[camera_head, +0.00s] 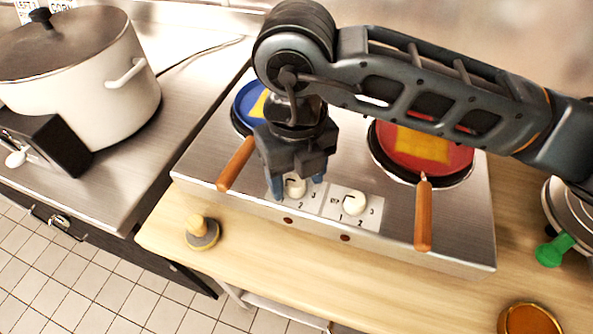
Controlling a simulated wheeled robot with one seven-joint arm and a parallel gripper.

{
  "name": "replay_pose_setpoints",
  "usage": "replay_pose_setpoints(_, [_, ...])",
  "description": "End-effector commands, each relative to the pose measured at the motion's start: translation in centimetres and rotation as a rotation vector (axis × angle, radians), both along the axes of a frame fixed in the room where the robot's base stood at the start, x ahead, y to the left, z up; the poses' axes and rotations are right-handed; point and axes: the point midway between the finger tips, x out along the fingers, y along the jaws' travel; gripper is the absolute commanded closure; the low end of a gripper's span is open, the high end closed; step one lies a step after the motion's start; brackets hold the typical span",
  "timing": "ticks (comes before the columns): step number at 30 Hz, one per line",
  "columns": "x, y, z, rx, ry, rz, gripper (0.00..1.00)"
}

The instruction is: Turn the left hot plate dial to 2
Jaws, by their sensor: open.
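The hot plate (215,177) is a steel unit on a wooden counter, with two white dials near its front edge. The left dial (295,187) sits under my gripper (296,190), which points down over it with a finger on each side. My gripper is open; whether the fingers touch the dial is not clear. The numbers 2 and 3 show beside the left dial, but its pointer is partly hidden. The right dial (354,203) is uncovered, with 1, 2 and 3 around it.
A blue pan (246,104) and a red pan (453,165) stand on the plates, their wooden handles reaching forward beside the dials. A yellow-knobbed object (202,233) stands at front left. A large white pot (90,80) is at left.

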Motion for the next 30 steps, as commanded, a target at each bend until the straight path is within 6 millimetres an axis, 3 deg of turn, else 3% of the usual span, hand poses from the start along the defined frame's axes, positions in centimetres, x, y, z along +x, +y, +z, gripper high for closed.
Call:
replay_pose_setpoints(8, [-0.01,0.0,-0.19,0.0,0.0,0.0,0.39])
replay_pose_setpoints(25, [-0.02,-0.01,-0.15,0.0,0.0,0.0,0.94])
replay_pose_setpoints(30, [0.0,-0.01,-0.2,0.0,0.0,0.006,0.95])
